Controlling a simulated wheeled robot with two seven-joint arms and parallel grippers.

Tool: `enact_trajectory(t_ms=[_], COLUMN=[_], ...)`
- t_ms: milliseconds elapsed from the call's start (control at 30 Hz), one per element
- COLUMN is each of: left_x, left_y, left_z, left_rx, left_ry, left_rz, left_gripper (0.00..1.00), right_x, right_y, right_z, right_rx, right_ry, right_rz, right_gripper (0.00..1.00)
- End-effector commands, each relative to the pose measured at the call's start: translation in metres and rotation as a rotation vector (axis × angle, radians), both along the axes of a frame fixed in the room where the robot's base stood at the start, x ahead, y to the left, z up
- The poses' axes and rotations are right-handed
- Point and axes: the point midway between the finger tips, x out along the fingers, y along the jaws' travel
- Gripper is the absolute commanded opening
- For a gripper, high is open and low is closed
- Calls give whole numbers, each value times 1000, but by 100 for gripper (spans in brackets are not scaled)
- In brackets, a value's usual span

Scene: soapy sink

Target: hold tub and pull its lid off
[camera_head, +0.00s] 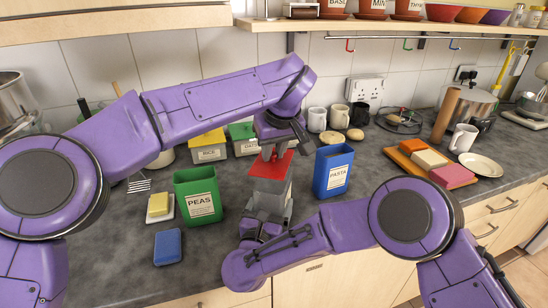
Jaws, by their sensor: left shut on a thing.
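A grey tub (270,187) stands on the dark worktop in the middle of the view, with a red lid (265,169) at its top. My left gripper (275,153) comes down from above and is shut on the lid. I cannot tell whether there is a gap between lid and tub. My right gripper (268,212) is low at the near side of the tub, and its own wrist partly hides its fingers. I cannot tell whether they are closed on the tub.
A green PEAS tub (198,195) stands left and a blue PASTA tub (333,171) close on the right. A blue sponge (167,246) and butter on a dish (159,206) lie at left.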

Motion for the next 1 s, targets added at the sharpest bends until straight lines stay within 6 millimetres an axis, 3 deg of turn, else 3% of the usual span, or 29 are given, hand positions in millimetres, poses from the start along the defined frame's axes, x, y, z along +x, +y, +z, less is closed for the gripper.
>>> enact_trajectory(t_ms=[100, 333, 367, 400, 667, 767, 1000], left_x=[0, 0, 0, 0, 0, 0, 0], left_y=[0, 0, 0, 0, 0, 0, 0], left_z=[14, 17, 17, 17, 15, 10, -5], left_rx=[1, 1, 1, 1, 1, 1, 1], left_ry=[-1, 0, 0, 0, 0, 0, 0], left_rz=[-1, -1, -1, -1, -1, -1, -1], left_gripper=[0, 0, 0, 0, 0, 0, 0], right_x=[0, 0, 0, 0, -4, -19, -78], right_y=[0, 0, 0, 0, 2, 6, 23], right_z=[0, 0, 0, 0, -1, -2, -3], right_rx=[0, 0, 0, 0, 0, -1, -2], right_ry=[0, 0, 0, 0, 0, 0, 0], right_rz=[0, 0, 0, 0, 2, 4, 5], right_gripper=[32, 32, 93, 100, 100, 100, 100])
